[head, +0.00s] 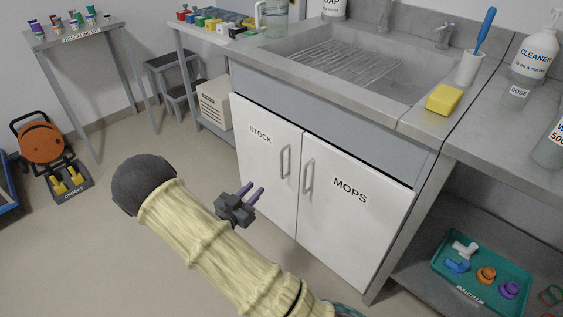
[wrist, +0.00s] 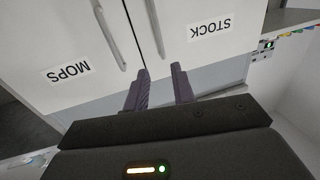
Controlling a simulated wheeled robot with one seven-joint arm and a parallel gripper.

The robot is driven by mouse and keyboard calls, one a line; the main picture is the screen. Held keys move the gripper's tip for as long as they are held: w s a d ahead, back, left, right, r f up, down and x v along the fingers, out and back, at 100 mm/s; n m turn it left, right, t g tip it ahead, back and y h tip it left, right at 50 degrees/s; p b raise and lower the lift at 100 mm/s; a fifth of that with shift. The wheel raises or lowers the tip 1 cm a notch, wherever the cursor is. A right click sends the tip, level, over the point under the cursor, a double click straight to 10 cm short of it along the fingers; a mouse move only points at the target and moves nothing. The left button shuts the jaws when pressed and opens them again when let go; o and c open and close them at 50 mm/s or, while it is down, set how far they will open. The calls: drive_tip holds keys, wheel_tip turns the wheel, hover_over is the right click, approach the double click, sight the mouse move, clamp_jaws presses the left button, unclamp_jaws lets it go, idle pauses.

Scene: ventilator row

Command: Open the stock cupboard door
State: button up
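The stock cupboard door (head: 262,180) is the white left-hand door under the sink, labelled STOCK, and it is shut. Its upright bar handle (head: 285,162) is near its right edge. My gripper (head: 255,187) is in front of this door, left of and below the handle in the head view. Its two fingers are apart with nothing between them. In the wrist view the view is upside down: the stock handle (wrist: 155,28) lies just beyond the gap between the fingertips (wrist: 161,72), and no contact shows.
The shut MOPS door (head: 345,210) with its own handle (head: 308,177) adjoins on the right. A shelf with a teal tray (head: 440,262) is further right. A step stool (head: 172,80) and a beige box (head: 214,104) stand left of the cupboard. The floor before the stock door is clear.

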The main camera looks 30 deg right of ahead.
sight(281, 161)
drive_tip(key=b+x, duration=0.4)
drive_tip(key=x, duration=1.2)
drive_tip(key=shift+d, duration=0.1)
clamp_jaws()
